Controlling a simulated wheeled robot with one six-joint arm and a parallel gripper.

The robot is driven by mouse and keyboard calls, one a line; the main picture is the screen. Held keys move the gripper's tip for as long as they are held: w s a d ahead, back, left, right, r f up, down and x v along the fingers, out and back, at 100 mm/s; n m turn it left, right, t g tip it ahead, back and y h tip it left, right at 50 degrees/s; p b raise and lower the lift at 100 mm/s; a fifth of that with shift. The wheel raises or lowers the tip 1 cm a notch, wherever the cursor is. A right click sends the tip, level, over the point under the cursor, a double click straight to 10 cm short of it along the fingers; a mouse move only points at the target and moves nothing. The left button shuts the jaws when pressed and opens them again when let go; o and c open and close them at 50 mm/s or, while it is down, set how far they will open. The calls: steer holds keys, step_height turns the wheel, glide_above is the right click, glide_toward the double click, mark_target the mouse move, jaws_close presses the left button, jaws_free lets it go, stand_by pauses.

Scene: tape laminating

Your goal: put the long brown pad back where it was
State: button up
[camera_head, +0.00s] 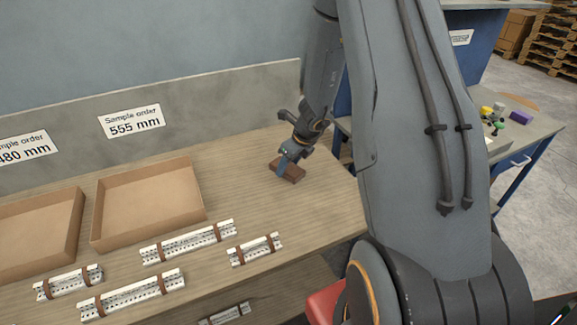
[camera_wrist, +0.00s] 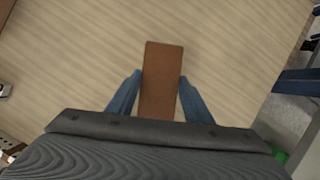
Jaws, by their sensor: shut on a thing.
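The long brown pad (camera_wrist: 161,75) is a flat dark brown rectangle. In the wrist view it lies lengthwise between the two blue fingers of my gripper (camera_wrist: 158,90), and its near end is hidden by the gripper body. In the head view my gripper (camera_head: 283,163) points down at the right end of the wooden table, with the pad (camera_head: 290,174) at its fingertips. The gripper is shut on the pad. The pad is at or just above the tabletop; I cannot tell whether it touches.
Two open cardboard trays (camera_head: 150,205) (camera_head: 38,236) stand left on the table (camera_head: 235,170). Several white slotted rails with brown bands (camera_head: 188,242) lie in front. A back panel carries signs reading 555 mm (camera_head: 132,120) and 480 mm (camera_head: 24,148). The tabletop around the pad is clear; the table's right edge is near.

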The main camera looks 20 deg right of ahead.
steer(key=shift+f, duration=0.15)
steer(key=o, duration=1)
steer(key=shift+r, duration=0.2)
